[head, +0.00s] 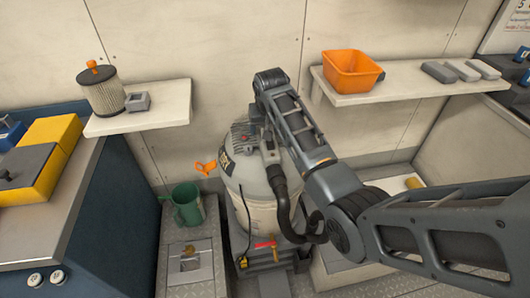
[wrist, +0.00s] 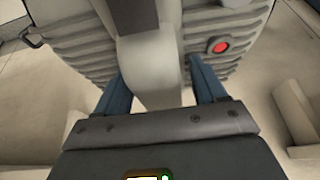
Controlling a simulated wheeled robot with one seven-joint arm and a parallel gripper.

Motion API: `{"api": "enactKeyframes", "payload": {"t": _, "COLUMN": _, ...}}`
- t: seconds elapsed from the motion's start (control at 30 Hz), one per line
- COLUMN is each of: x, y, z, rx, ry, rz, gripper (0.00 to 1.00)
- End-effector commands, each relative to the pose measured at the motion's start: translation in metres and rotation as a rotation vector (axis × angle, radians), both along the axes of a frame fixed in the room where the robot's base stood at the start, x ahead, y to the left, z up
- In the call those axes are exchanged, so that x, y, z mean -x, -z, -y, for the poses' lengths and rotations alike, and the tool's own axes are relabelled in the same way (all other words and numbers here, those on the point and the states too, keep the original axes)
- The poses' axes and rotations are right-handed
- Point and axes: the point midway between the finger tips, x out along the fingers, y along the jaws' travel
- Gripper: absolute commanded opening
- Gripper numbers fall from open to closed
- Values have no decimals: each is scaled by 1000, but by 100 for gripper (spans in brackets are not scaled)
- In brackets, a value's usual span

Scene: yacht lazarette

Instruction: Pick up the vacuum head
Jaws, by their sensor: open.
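The vacuum head (head: 243,134) is the grey top of the large canister vacuum at the centre of the head view. In the wrist view its pale ribbed housing (wrist: 95,58) fills the upper middle, with a red round button on the right. A thick grey grip (wrist: 152,65) runs down from the housing. My gripper (wrist: 162,82) is open, with one blue finger on each side of this grip. I cannot tell whether either finger touches it. In the head view my arm reaches down from above to the vacuum head, and the fingertips are hard to make out.
The canister body (head: 250,205) stands on the floor with a black hose (head: 282,195) on its right. A green jug (head: 187,205) stands at left. A left shelf holds a filter (head: 101,92). A right shelf holds an orange bin (head: 351,72) and several grey blocks.

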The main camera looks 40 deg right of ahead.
Motion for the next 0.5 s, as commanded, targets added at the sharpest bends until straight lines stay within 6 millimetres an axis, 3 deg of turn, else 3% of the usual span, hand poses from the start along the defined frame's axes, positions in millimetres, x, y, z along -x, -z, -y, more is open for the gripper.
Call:
{"api": "enactKeyframes", "payload": {"t": 0.13, "x": 0, "y": 0, "z": 0, "rx": 1, "ry": 0, "rz": 1, "gripper": 68}}
{"api": "enactKeyframes", "payload": {"t": 0.5, "x": 0, "y": -1, "z": 0, "rx": 0, "ry": 0, "rz": 0, "gripper": 33}}
